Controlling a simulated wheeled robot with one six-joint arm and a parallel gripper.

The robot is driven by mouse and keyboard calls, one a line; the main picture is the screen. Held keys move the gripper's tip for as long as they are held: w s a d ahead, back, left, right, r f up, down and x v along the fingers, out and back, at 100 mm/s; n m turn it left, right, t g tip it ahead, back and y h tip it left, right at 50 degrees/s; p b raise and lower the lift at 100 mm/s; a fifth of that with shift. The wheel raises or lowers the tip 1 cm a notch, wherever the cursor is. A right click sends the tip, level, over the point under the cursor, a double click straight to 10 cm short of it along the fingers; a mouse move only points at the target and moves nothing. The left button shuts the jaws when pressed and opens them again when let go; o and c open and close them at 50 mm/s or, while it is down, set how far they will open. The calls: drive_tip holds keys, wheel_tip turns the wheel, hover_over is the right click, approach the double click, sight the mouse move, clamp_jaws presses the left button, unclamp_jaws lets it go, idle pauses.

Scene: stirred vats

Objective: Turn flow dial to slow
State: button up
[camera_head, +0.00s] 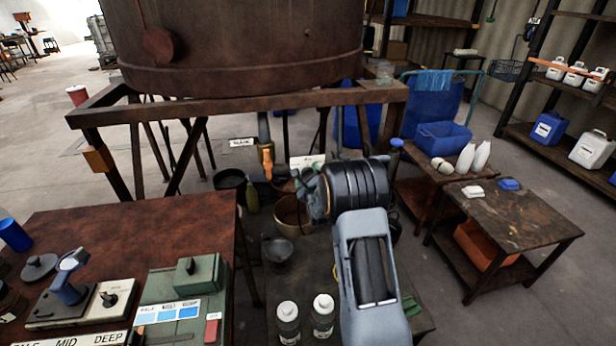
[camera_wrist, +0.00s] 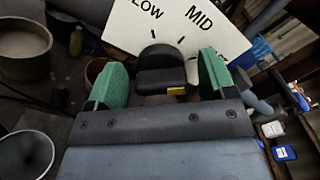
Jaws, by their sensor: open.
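The flow dial's white plate (camera_wrist: 185,28) shows at the top of the wrist view, with "MID" and a cut-off word ending in "LOW" on it, and short black tick marks. The dial's black knob (camera_wrist: 160,62) stands in front of the plate. My gripper (camera_wrist: 162,78) is open, with one green finger on each side of the knob and a visible gap to each. I cannot tell which mark the knob points to. In the head view my gripper (camera_head: 306,190) is below the brown vat, in front of a white plate (camera_head: 307,161); the knob is hidden there.
The brown vat (camera_head: 240,45) stands on a rusty frame (camera_head: 250,104) above and behind my arm. An orange-handled valve (camera_head: 266,163) is close left of my gripper. Two bottles (camera_head: 323,310) stand near my forearm. A left bench (camera_head: 140,225) holds control boxes; a side table (camera_head: 515,215) is right.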

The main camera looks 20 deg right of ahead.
drive_tip(key=shift+w, duration=0.15)
drive_tip(key=c, duration=0.9)
drive_tip(key=shift+c, duration=0.2)
